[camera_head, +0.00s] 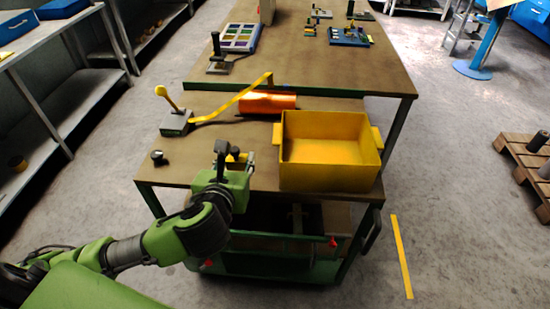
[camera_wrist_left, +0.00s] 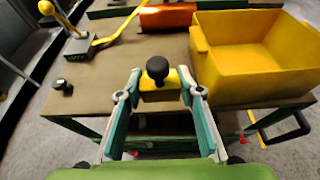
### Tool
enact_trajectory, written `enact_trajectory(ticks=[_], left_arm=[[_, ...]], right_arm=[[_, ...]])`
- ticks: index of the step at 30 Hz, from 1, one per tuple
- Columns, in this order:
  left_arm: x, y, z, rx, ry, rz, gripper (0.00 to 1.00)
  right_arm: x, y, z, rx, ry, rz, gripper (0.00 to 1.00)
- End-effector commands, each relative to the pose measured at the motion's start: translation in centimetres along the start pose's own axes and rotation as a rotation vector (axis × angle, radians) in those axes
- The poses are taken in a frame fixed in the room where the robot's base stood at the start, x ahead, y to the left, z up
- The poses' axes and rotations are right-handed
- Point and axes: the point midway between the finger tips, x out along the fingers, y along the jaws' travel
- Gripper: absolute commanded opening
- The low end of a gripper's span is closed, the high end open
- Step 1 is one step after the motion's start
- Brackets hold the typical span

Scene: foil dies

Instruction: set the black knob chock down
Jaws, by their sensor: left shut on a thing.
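The black knob chock is a yellow block with a round black knob on top, seen in the left wrist view (camera_wrist_left: 159,94). In the head view it is partly hidden by my gripper (camera_head: 236,158). My left gripper (camera_wrist_left: 160,88) is shut on its yellow block, with one finger on each side and the knob pointing up. In the head view my left gripper (camera_head: 235,160) is at the front edge of the nearer bench top (camera_head: 205,105). I cannot tell whether the chock touches the bench. My right gripper is not in view.
A yellow bin (camera_head: 330,178) stands close to the right of my gripper. A small dark knobbed piece (camera_head: 158,157) lies to the left. Behind are a yellow-handled lever device (camera_head: 175,123) and an orange roll (camera_head: 267,103). Bare bench shows between them.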

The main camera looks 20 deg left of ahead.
Motion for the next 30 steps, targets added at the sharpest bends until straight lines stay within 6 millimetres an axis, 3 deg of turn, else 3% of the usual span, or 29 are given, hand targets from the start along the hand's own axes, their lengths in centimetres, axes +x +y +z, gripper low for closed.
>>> enact_trajectory(ticks=[3,6,16,21,30], left_arm=[[0.6,0.7,0.5,0.004,-0.002,-0.005,0.12],[1.8,1.6,0.3,0.007,0.0,-0.004,0.12],[8.9,6.5,-0.5,0.005,0.002,-0.002,0.12],[12.1,8.0,-2.9,0.002,0.002,-0.005,0.12],[14.4,9.1,-4.5,0.002,0.001,-0.007,0.12]], right_arm=[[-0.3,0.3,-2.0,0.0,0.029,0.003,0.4],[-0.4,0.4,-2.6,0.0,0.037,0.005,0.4],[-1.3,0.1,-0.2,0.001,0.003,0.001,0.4],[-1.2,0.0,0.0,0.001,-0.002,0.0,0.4],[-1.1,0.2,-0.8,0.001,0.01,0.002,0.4]])
